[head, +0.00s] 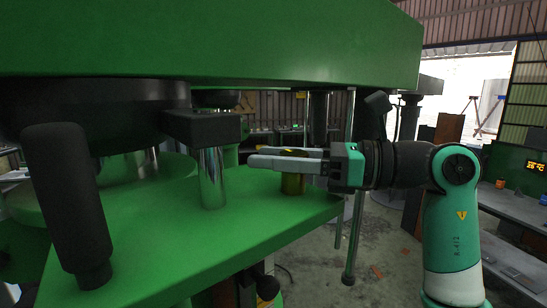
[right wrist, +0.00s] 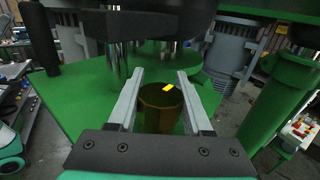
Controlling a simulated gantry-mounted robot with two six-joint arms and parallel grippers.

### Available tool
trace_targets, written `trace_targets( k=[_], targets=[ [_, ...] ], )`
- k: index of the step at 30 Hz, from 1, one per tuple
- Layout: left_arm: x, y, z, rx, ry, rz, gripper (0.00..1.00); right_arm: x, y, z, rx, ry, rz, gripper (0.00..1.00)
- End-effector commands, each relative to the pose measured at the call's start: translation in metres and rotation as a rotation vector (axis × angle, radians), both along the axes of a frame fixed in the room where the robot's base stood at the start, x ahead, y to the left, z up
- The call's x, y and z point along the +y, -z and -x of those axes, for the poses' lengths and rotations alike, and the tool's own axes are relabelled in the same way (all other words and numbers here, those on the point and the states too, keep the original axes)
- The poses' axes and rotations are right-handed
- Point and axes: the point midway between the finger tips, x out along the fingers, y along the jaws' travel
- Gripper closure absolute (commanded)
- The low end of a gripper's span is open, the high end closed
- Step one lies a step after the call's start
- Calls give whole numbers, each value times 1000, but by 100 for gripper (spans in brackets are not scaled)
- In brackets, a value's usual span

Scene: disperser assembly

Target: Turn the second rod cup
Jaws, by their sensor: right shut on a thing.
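A brass-coloured rod cup (head: 293,185) stands upright on the green plate, near its right edge. In the right wrist view the cup (right wrist: 160,112) has a dark top with a small yellow mark near its far rim. My right gripper (head: 256,156) reaches in from the right at the height of the cup's top. In the right wrist view its two grey fingers (right wrist: 159,74) lie on either side of the cup, shut on it. The fingers hide part of the cup in the head view. My left gripper is in neither view.
The green plate (head: 160,255) lies under a thick green beam (head: 250,45). A shiny metal rod (head: 212,178) under a dark block stands left of the cup, close to my fingertips. The plate between is clear.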

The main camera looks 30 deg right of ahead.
Motion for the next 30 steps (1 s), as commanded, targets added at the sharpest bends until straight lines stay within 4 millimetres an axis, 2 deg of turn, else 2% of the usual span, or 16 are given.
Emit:
trace_targets(
  k=[8,15,30],
  targets=[
    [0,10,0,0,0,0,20,-1,2,-2,-4,117,1,100],
    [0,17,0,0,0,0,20,-5,1,-5,-5,300,1,100],
    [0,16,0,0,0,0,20,-15,0,-8,0,612,-2,100]
  ],
)
